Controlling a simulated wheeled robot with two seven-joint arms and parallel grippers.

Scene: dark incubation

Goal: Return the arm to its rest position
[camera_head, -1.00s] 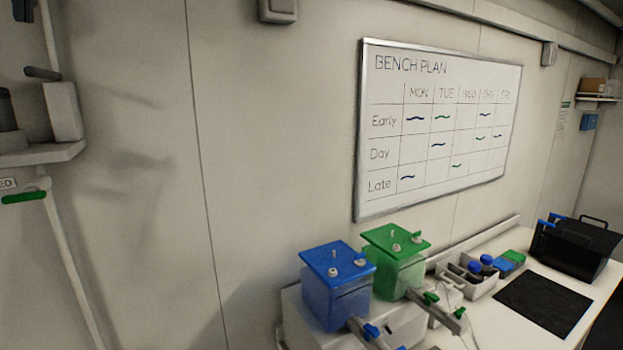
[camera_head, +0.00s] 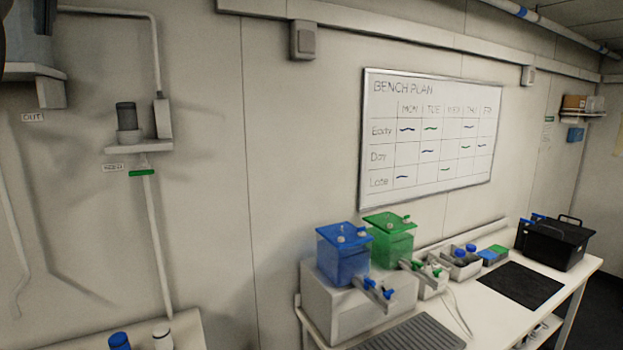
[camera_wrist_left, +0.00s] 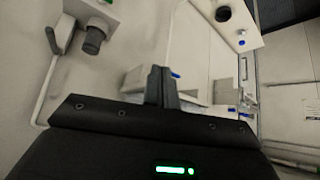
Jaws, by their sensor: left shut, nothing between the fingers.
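My left gripper (camera_wrist_left: 162,85) shows in the wrist view as two dark fingers close together at the middle. It is shut with nothing between the fingers. Its dark body with a green light fills the bottom of that view. In the head view I cannot make out its fingers. My right gripper is in neither view.
A white bench (camera_head: 578,272) runs along the right. It carries a blue tank (camera_head: 343,262), a green tank (camera_head: 391,248), a black mat (camera_head: 520,285) and a black box (camera_head: 553,243). A wall shelf (camera_head: 140,148) is at the left.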

